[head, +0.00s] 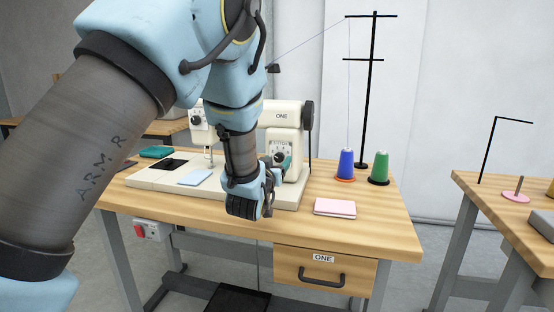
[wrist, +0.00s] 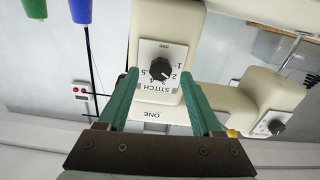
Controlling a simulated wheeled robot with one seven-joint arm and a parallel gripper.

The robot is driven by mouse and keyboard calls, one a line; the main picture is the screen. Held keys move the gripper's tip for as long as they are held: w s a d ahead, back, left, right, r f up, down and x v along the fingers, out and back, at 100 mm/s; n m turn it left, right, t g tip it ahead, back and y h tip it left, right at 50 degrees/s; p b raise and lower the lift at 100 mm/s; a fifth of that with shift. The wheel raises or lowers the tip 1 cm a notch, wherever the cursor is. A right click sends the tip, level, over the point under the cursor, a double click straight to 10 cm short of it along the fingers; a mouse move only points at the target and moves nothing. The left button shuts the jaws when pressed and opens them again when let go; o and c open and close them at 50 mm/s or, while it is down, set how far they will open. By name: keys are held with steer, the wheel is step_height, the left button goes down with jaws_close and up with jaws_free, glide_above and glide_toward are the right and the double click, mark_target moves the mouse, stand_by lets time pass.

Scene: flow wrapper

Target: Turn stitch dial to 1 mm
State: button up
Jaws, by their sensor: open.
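The stitch dial (wrist: 160,70) is a small black knob on a white plate marked STITCH with numbers and mm. It is on the cream sewing machine (head: 281,115) labelled ONE. The wrist view shows the plate upside down. I cannot tell surely which number the knob points at. My gripper (wrist: 160,73) is open, with one teal finger on each side of the dial plate in that view. The fingers look apart from the knob; their distance from it is unclear.
A second dial (head: 196,118) is on the machine's left head. The wooden table (head: 380,225) holds a blue spool (head: 346,164), a green spool (head: 379,168), pink cloth (head: 335,207) and blue cloth (head: 195,177). A black thread stand (head: 367,100) rises behind the spools.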

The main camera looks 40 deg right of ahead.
steer(key=shift+w+d, duration=0.35)
steer(key=shift+d, duration=0.15)
jaws_close()
stand_by(0.3)
